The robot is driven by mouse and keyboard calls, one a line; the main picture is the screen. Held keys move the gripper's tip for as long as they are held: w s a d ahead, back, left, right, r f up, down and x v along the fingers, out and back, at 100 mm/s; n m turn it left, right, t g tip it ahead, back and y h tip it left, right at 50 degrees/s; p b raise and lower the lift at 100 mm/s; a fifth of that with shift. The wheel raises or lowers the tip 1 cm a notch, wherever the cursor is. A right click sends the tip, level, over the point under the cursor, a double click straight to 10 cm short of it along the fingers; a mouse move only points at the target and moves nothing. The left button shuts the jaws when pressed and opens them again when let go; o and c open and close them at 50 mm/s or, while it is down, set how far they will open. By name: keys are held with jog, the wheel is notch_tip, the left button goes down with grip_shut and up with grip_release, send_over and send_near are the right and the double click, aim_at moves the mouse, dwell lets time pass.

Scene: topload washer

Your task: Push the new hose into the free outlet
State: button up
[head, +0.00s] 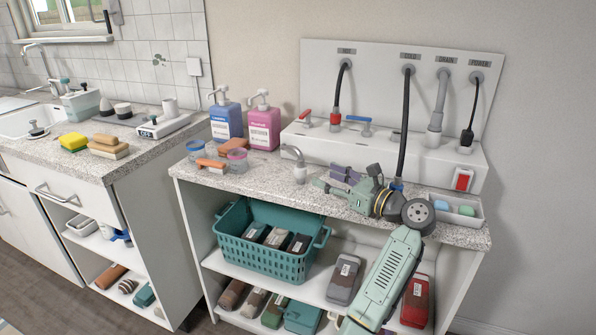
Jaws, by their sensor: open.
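A white wall panel (392,62) carries ports labelled HOT, COLD, DRAIN and one that seems to read POWER. A long black hose (405,115) hangs from the COLD port; its blue lower end (397,185) is beside my gripper, partly hidden. A blue-handled valve (365,120) on the white ledge has no hose visible on it. A red-handled valve (306,115) stands to its left, near the HOT hose (341,82) with its red end. My gripper (328,178) is open, pointing left above the counter, with nothing visible between its fingers.
A small metal spout (298,165) stands on the counter (265,185) left of my gripper. Blue (226,117) and pink (264,125) pump bottles stand at the back left. A soap tray (460,222) lies at the right. A teal basket (262,258) sits on the shelf below.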

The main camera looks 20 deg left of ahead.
aim_at(303, 166)
jog(key=x, duration=0.4)
jog(key=shift+a+p, duration=0.3)
jog(key=shift+p, duration=0.1)
jog(key=p+x, duration=0.2)
jog(key=x, duration=0.3)
jog(key=shift+r, duration=0.15)
jog(key=shift+a, duration=0.2)
jog(key=shift+c, duration=0.4)
grip_shut()
